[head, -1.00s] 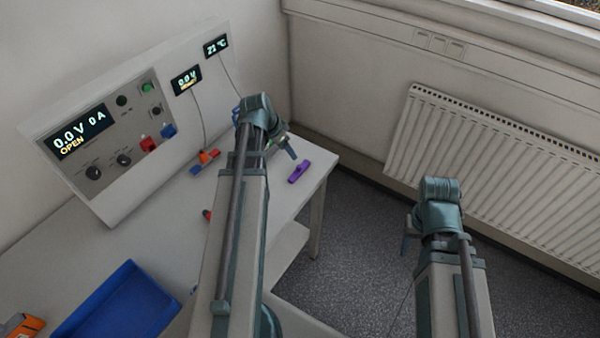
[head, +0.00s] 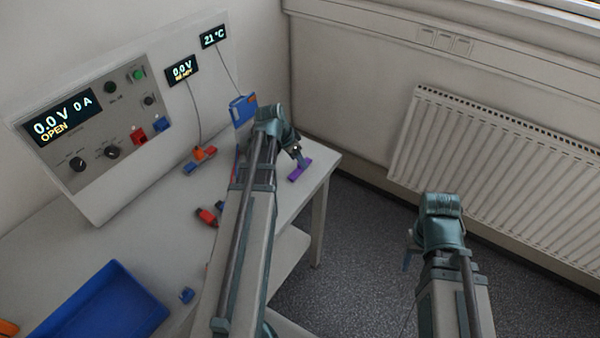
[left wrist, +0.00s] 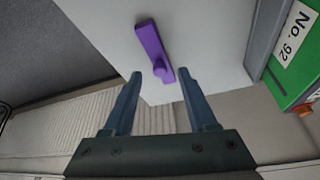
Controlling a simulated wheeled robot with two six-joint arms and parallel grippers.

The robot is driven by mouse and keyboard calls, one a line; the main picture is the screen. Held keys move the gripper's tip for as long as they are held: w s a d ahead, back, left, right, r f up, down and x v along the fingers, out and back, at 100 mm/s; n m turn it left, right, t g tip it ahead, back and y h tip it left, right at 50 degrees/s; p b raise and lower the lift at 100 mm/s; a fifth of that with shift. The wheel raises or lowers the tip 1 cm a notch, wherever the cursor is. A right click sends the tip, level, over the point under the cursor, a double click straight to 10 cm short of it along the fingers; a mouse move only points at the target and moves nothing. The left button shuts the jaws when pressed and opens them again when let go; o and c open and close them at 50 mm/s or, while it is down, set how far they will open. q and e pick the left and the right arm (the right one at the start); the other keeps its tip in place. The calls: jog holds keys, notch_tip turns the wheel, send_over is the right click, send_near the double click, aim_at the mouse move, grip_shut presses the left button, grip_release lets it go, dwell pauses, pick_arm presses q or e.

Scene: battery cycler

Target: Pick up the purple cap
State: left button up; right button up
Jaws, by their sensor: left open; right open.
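The purple cap (head: 299,169) lies on the white table near its far right corner. In the left wrist view the purple cap (left wrist: 154,50) is a flat bar with a round knob, lying ahead of the fingertips. The knob end points toward the gap between the fingers. My left gripper (head: 300,158) is just above the cap, and it also shows open and empty in the left wrist view (left wrist: 161,74). It does not visibly hold the cap. My right gripper (head: 407,262) hangs to the right, away from the table, its fingers mostly hidden by its arm.
The cycler panel (head: 90,125) stands along the wall. A blue battery (head: 243,110) is behind my left arm. Red and blue clips (head: 200,160) lie on the table, with a blue tray (head: 95,305) at front left. A green block labelled No. 92 (left wrist: 290,60) is right of the cap.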

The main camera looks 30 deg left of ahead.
pick_arm(q)
jog(key=shift+b+x, duration=0.6)
jog(key=shift+x, duration=0.6)
jog(key=shift+s+r, duration=0.1)
grip_shut()
